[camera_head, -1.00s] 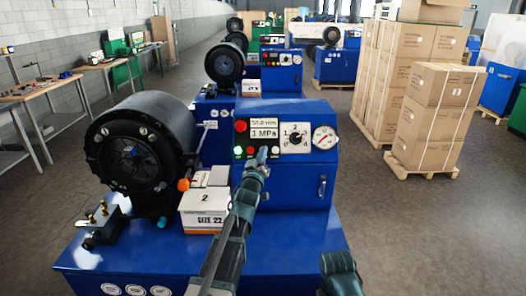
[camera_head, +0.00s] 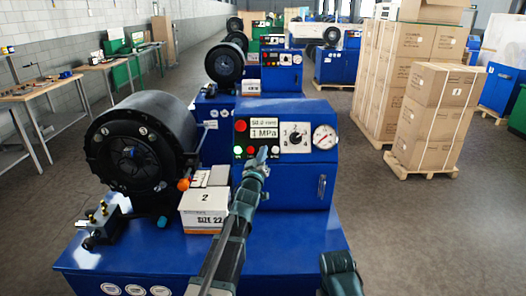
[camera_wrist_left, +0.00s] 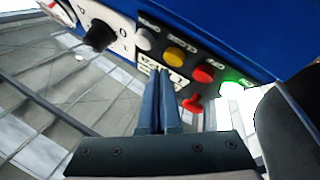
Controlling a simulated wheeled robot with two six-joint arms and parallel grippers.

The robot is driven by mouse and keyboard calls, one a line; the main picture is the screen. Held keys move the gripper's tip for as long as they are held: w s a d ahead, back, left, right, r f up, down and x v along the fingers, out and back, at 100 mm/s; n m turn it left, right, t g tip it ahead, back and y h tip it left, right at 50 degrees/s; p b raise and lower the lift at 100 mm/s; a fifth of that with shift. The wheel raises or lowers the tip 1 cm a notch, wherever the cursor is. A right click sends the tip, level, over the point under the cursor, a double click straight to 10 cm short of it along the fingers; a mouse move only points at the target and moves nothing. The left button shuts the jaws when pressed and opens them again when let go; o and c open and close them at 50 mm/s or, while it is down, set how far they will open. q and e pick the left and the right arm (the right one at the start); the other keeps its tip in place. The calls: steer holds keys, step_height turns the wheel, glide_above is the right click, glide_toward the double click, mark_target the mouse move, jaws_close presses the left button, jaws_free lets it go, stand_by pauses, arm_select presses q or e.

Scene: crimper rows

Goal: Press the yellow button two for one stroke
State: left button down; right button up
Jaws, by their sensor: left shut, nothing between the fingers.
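The blue crimper's control panel (camera_head: 285,133) faces me. In the left wrist view its button row shows a grey button, a yellow button (camera_wrist_left: 173,57), a red button (camera_wrist_left: 203,74) and a lit green button (camera_wrist_left: 230,89). My left gripper (camera_head: 262,151) is shut and empty at the panel's lower edge. In the left wrist view its fingertips (camera_wrist_left: 160,74) appear just below and left of the yellow button, over a white label; I cannot tell whether they touch the panel. In the head view the gripper hides the yellow button. My right gripper does not show.
A white carton marked 2 (camera_head: 202,210) stands on the blue base left of my left arm. The black crimping head (camera_head: 140,150) is behind it. A pressure gauge (camera_head: 324,137) and a selector knob (camera_head: 295,136) sit on the panel. Stacked cartons (camera_head: 434,115) stand on the right.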

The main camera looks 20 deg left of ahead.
arm_select(q)
steer(key=shift+w+a+f, duration=0.1)
steer(key=shift+w+f, duration=0.1)
steer(key=shift+w, duration=0.1)
steer(key=shift+w+a+f+b, duration=0.1)
steer(key=shift+w+f+b, duration=0.15)
steer(key=shift+w+b, duration=0.1)
stand_by(0.8)
steer(key=shift+s+r, duration=0.1)
steer(key=shift+s+d+r+p, duration=0.2)
steer(key=shift+s+r+p, duration=0.2)
steer(key=shift+s+p, duration=0.15)
steer(key=shift+s, duration=0.1)
steer(key=s+r+p, duration=0.1)
steer(key=s, duration=0.1)
steer(key=s+d+r+p, duration=0.1)
steer(key=s, duration=0.1)
steer(key=shift+d+r+p, duration=0.1)
steer(key=shift+r+p, duration=0.2)
steer(key=shift+r, duration=0.1)
stand_by(0.3)
stand_by(0.4)
